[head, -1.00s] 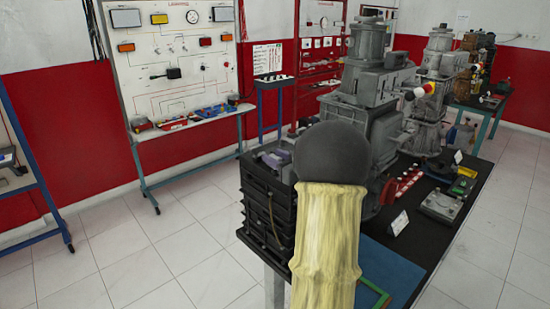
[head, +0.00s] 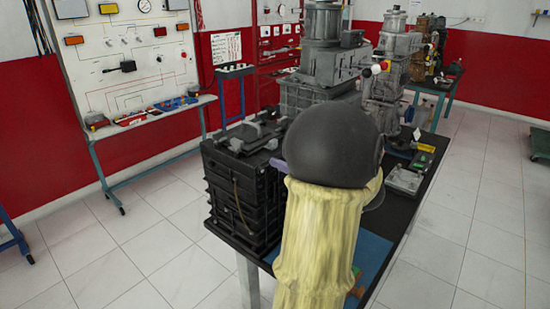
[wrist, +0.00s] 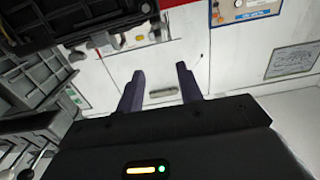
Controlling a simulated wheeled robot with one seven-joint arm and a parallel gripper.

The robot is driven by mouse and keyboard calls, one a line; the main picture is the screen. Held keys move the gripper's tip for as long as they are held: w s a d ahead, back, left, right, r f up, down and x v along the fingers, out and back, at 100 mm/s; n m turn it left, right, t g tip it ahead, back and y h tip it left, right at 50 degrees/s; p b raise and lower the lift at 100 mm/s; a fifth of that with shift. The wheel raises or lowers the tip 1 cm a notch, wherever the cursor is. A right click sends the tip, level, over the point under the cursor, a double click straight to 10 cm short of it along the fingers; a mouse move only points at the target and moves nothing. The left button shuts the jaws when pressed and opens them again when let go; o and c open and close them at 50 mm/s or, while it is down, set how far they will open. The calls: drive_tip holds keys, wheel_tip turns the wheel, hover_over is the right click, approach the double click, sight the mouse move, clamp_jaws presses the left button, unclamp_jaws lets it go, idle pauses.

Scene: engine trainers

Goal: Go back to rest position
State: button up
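My gripper (wrist: 160,88) shows in the wrist view as two dark purple fingers standing well apart, with nothing between them. Beyond the fingers are a white surface and a grey handle-like part.
A white wiring board (head: 125,60) stands at the back left. Tiled floor (head: 130,255) is clear at the left, and also at the right.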

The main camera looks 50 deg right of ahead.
idle(0.6)
drive_tip(key=w+a+f+m+g+h+p, duration=0.3)
drive_tip(key=w+a+f+g+h+p, duration=0.15)
drive_tip(key=w+a, duration=0.65)
drive_tip(key=s+a+f+g+y+p, duration=0.1)
drive_tip(key=s+a+f+g, duration=0.1)
drive_tip(key=a, duration=0.5)
drive_tip(key=s+a+f+n+g+p, duration=0.1)
drive_tip(key=s+a+f+g, duration=0.2)
drive_tip(key=s+a+g, duration=0.2)
drive_tip(key=s+a+f+g+y+p, duration=0.1)
drive_tip(key=s+a+f+g, duration=0.2)
drive_tip(key=s+a, duration=0.4)
drive_tip(key=a+g, duration=0.1)
drive_tip(key=a, duration=0.3)
drive_tip(key=shift+n+y, duration=0.35)
drive_tip(key=shift+n, duration=0.05)
drive_tip(key=shift+a, duration=0.1)
